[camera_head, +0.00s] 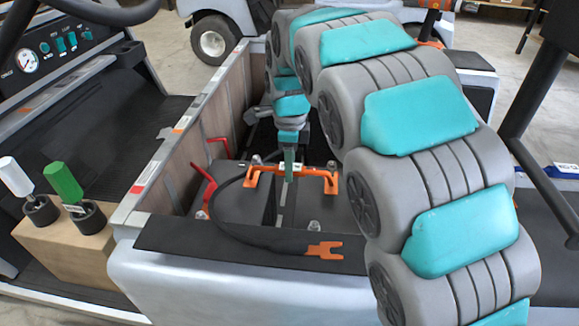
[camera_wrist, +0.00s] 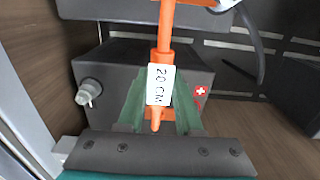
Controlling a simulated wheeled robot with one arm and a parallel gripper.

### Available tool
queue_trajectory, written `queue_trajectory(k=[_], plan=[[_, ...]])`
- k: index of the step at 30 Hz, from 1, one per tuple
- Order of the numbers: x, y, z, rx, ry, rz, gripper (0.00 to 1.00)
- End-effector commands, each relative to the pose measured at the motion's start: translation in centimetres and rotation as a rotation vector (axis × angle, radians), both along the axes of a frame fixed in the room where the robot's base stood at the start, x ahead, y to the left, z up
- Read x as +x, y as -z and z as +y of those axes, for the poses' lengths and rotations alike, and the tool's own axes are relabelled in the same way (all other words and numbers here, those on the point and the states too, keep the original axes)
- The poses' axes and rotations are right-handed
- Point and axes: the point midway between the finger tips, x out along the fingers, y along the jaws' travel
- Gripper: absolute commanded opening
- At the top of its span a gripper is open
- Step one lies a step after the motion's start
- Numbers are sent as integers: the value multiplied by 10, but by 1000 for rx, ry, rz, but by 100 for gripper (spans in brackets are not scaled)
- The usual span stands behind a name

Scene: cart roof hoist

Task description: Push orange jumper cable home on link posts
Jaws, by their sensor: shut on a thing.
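The orange jumper cable (camera_head: 312,172) with a white label spans level above the dark batteries inside the open cart bay. In the wrist view the jumper (camera_wrist: 166,30) runs upright through the picture, its label reading "20 CM". My gripper (camera_head: 289,172) comes down from above and is shut on the jumper's middle; its green fingers (camera_wrist: 160,112) flank the label. Silver posts stand close by the jumper's left end (camera_head: 257,159) and right end (camera_head: 332,166). Whether its ends sit fully on these posts cannot be told. Another silver post (camera_wrist: 88,90) shows in the wrist view.
A black cable with an orange forked lug (camera_head: 325,250) lies over the bay's front ledge (camera_head: 190,240). Red bars (camera_head: 207,185) stand at the bay's left wall. Green (camera_head: 64,183) and white (camera_head: 17,177) handled tools stand in holders at left.

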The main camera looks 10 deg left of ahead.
Motion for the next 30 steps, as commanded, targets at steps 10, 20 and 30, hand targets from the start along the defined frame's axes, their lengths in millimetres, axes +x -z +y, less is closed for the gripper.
queue_trajectory(k=[10,20,30], plan=[[8,0,0,0,0,1,0],[9,0,0,0,0,-1,0],[-1,-1,0,2,0,-3,0]])
